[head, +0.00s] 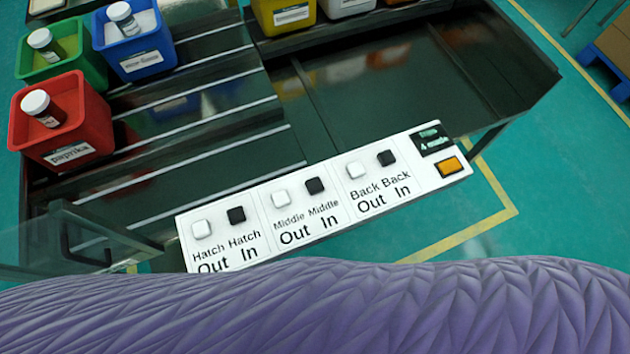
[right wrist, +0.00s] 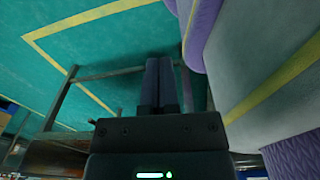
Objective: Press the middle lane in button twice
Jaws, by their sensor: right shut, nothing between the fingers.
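A white button panel (head: 376,215) runs along the near edge of the dark table in the head view. The black Middle In button (head: 315,185) sits in its centre section, to the right of the white Middle Out button (head: 281,198). My right gripper (right wrist: 159,64) shows only in the right wrist view. Its two dark fingers are together with nothing between them. They point over the green floor, and no button shows near them. My left gripper is in neither view.
Hatch buttons (head: 236,215) lie left and Back buttons (head: 386,158) right on the panel, with an orange button (head: 449,166) at its end. Red (head: 85,135), green (head: 82,72) and blue (head: 150,50) bins with jars stand at the upper left.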

